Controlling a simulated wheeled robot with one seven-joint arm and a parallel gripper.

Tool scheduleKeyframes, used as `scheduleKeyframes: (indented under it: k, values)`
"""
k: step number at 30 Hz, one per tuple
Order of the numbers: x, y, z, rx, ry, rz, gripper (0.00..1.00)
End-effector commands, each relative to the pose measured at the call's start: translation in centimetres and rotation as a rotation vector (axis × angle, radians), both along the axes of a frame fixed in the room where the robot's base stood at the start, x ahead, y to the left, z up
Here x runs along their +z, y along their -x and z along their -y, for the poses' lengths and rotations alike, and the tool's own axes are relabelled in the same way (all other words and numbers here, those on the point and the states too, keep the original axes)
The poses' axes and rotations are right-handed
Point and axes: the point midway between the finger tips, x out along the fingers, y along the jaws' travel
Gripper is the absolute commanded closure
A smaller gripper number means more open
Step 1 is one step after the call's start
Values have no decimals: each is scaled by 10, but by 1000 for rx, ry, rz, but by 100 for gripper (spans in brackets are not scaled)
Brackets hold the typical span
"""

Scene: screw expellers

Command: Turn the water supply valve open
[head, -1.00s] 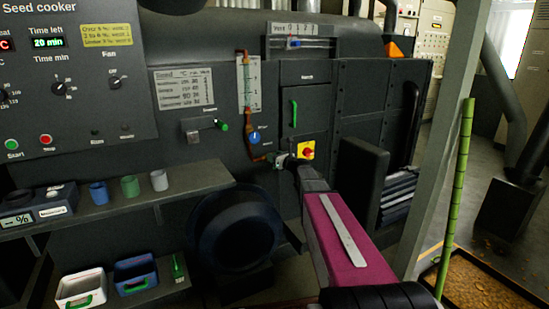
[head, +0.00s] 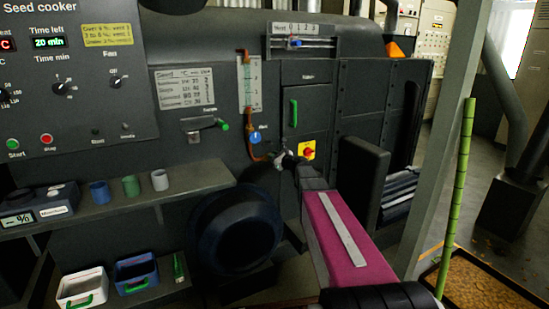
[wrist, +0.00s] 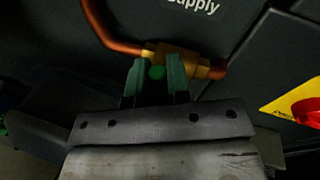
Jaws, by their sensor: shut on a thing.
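The water supply valve is a brass body (wrist: 185,62) on a copper pipe, shown in the wrist view under a label ending in "supply". A small green part (wrist: 157,72), which looks like the end of the valve's handle, sits between my fingertips. My gripper (wrist: 156,77) is shut on that handle, with one dark green finger on each side. In the head view my gripper (head: 286,161) reaches the lower end of the copper pipe (head: 254,152) on the dark machine front. It hides most of the valve there, so the handle's exact angle cannot be told.
A yellow plate with a red switch (head: 308,151) is close to the right of my gripper. A blue round dial (head: 256,138) is just up and left. A dark round drum (head: 238,228) bulges out below. A shelf (head: 200,179) with cups stands left.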

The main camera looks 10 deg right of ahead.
Motion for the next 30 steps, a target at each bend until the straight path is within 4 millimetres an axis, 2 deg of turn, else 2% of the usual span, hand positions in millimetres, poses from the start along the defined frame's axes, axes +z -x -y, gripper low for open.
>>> scheduleKeyframes:
  k: [30]
  values:
    - [-19,7,-18,1,909,295,100]
